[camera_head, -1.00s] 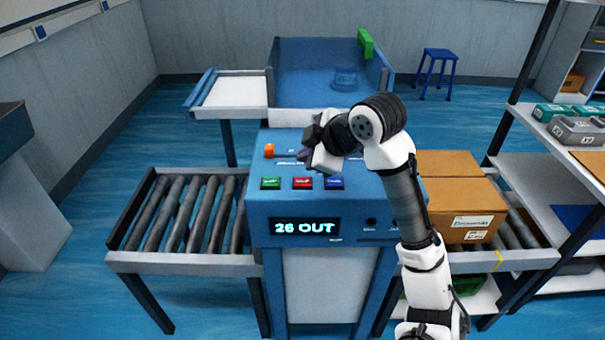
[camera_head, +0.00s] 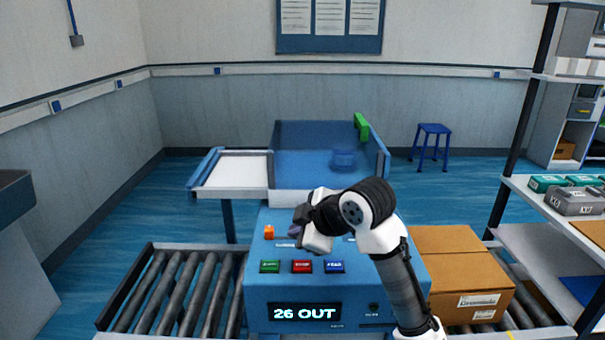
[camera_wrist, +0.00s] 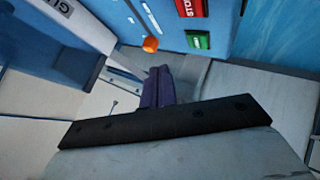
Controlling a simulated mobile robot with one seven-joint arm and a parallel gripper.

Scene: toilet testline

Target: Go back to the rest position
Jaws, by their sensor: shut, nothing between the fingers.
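The console has a green button (camera_head: 269,267), a red button (camera_head: 302,266) and a blue button (camera_head: 334,267), with an orange knob (camera_head: 269,232) at the upper left. My arm hides part of the console's right side.
A roller conveyor (camera_head: 180,295) lies to the left. Cardboard boxes (camera_head: 462,285) sit on rollers to the right, beside a shelf rack (camera_head: 520,215). Behind the console stand a white-topped tray (camera_head: 235,171) and a blue bin (camera_head: 300,150). A blue stool (camera_head: 432,145) stands farther back.

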